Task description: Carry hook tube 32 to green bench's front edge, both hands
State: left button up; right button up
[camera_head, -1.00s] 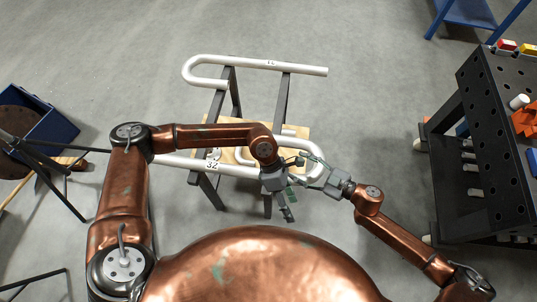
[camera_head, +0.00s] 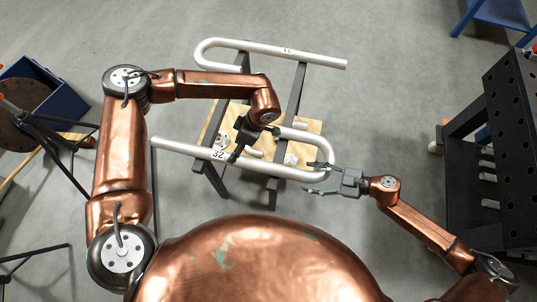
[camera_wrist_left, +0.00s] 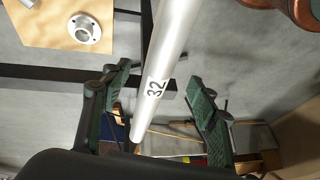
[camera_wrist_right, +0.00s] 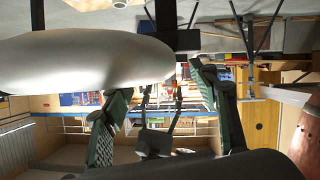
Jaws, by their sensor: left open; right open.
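Hook tube 32 (camera_head: 185,149) is a white tube with a U bend at its right end, lying across the dark rails of a stand. Its number shows in the left wrist view (camera_wrist_left: 172,55). My left gripper (camera_head: 256,142) is open over the straight part, right of the number; in its wrist view the tube runs between the fingers, with gaps. My right gripper (camera_head: 307,178) is open at the U bend, pointing left. In the right wrist view the tube (camera_wrist_right: 80,62) looms large at the fingertips; I cannot tell about contact. No green bench is recognisable.
A second hook tube, 31 (camera_head: 310,57), lies at the far end of the stand (camera_head: 296,92). A wooden board (camera_head: 313,126) with metal fittings is below. A black perforated bench (camera_head: 510,100) stands right; a blue bin (camera_head: 62,115) is left. Grey floor lies between.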

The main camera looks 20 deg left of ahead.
aim_at(295, 173)
pick_arm(q)
jog(key=x, duration=0.6)
jog(key=shift+s+a+f, duration=0.1)
jog(key=shift+a+f, duration=0.05)
jog(key=shift+f, duration=0.05)
pick_arm(e)
jog(key=x, duration=0.6)
jog(key=shift+a+f, duration=0.1)
jog(key=shift+a, duration=0.15)
pick_arm(q)
grip_shut()
pick_arm(e)
grip_shut()
pick_arm(q)
jog(key=shift+r, duration=0.2)
pick_arm(e)
jog(key=shift+w+r, duration=0.1)
jog(key=shift+r, duration=0.2)
